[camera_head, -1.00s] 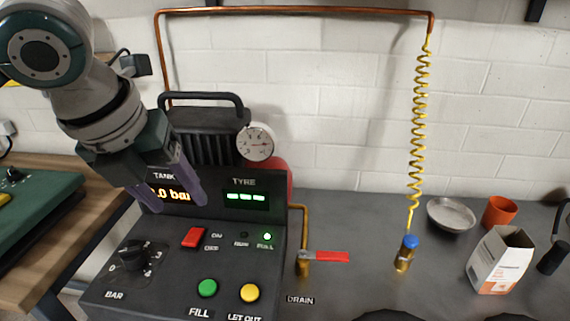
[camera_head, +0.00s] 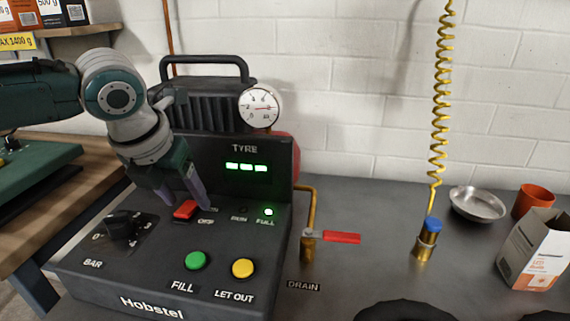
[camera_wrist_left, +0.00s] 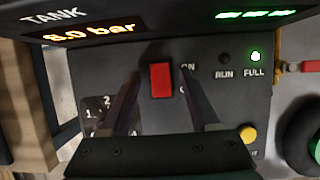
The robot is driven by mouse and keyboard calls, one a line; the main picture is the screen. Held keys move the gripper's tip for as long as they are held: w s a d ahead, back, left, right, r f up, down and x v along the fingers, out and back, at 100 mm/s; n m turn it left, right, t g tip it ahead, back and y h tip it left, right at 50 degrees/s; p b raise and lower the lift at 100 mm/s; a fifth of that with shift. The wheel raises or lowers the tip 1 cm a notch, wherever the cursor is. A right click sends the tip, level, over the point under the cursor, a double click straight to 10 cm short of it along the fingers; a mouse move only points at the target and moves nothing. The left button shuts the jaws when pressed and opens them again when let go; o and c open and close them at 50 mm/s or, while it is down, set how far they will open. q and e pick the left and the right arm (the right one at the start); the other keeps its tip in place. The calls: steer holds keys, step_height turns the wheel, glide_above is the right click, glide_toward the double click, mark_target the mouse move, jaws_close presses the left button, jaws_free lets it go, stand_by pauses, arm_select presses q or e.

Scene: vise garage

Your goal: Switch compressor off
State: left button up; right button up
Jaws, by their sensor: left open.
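The compressor (camera_head: 120,266) is a dark control box with a motor and handle behind it. Its red rocker switch (camera_head: 185,210) sits on the sloped panel beside the ON and OFF labels. In the left wrist view the red switch (camera_wrist_left: 160,80) lies between the two fingers, and the tank display (camera_wrist_left: 92,33) reads 8.0 bar. My left gripper (camera_head: 187,203) is open, with its fingertips close around the switch; whether they touch it is unclear. The green FULL light (camera_head: 268,212) is lit. The RUN light (camera_wrist_left: 225,58) is dark. My right gripper is out of view.
A black knob (camera_head: 121,226), green FILL button (camera_head: 195,260) and yellow LET OUT button (camera_head: 243,268) share the panel. A red-handled drain valve (camera_head: 340,237) stands to the right. A coiled yellow hose (camera_head: 438,110), metal bowl (camera_head: 477,203), orange cup (camera_head: 533,202) and carton (camera_head: 532,254) are farther right.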

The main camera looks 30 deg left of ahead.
arm_select(q)
steer(key=shift+f, duration=0.1)
steer(key=shift+c, duration=0.4)
jaws_close()
